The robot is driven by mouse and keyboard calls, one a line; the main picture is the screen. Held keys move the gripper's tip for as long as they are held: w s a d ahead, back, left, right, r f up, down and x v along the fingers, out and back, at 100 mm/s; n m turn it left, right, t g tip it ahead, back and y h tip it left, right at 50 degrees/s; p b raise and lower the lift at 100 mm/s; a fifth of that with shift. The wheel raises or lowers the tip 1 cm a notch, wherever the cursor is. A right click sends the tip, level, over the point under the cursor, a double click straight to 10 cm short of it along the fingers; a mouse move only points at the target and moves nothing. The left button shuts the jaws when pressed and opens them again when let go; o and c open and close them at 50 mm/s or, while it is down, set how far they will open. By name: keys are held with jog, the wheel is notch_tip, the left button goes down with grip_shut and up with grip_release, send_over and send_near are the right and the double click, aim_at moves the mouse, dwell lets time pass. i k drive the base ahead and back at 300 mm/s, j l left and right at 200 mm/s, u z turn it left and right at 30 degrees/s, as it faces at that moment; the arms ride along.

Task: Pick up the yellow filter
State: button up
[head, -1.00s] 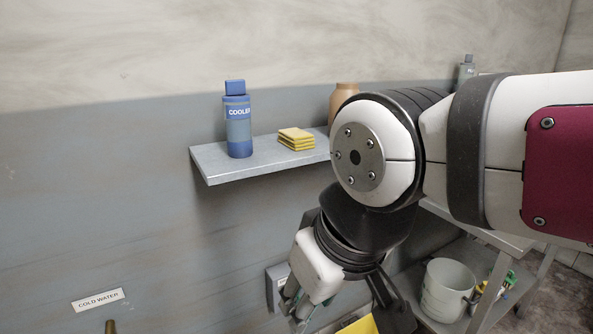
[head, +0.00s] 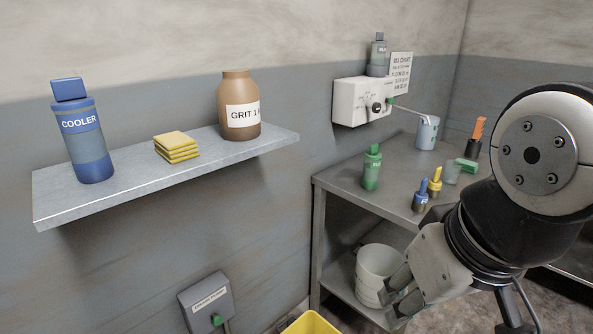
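A small yellow-topped piece with a dark lower part (head: 435,184) stands upright on the grey metal table, and I take it as the yellow filter. A similar blue-topped piece (head: 421,197) stands just in front and to its left. My gripper (head: 388,302) hangs low, in front of the table, below and apart from the yellow piece. Its two grey fingers look spread, with nothing seen between them. The white bucket on the lower shelf is partly behind the fingers.
The grey table (head: 335,180) also holds a green bottle (head: 372,168), a cup (head: 427,133) and a green-topped piece (head: 466,166). A wall shelf (head: 75,205) at left holds a blue bottle (head: 88,150), yellow pads (head: 176,147) and a brown jar (head: 239,90). A white bucket (head: 376,268) stands below.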

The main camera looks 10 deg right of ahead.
aim_at(432, 190)
jog(key=i+z, duration=0.1)
jog(key=z, duration=0.75)
jog(key=u, duration=2.7)
jog(key=z, duration=2.7)
jog(key=i+l+u, duration=0.1)
jog(key=l, duration=0.25)
jog(key=i+l+u, duration=0.1)
jog(key=i+l, duration=0.2)
jog(key=i+l+u, duration=0.1)
jog(key=l, duration=0.35)
jog(key=i+l+u, duration=0.1)
jog(key=l, duration=0.3)
jog(key=i+l+u, duration=0.1)
jog(key=i+l, duration=0.15)
jog(key=l, duration=0.15)
jog(key=i+l+u, duration=0.1)
jog(key=l, duration=0.3)
jog(key=i, duration=0.05)
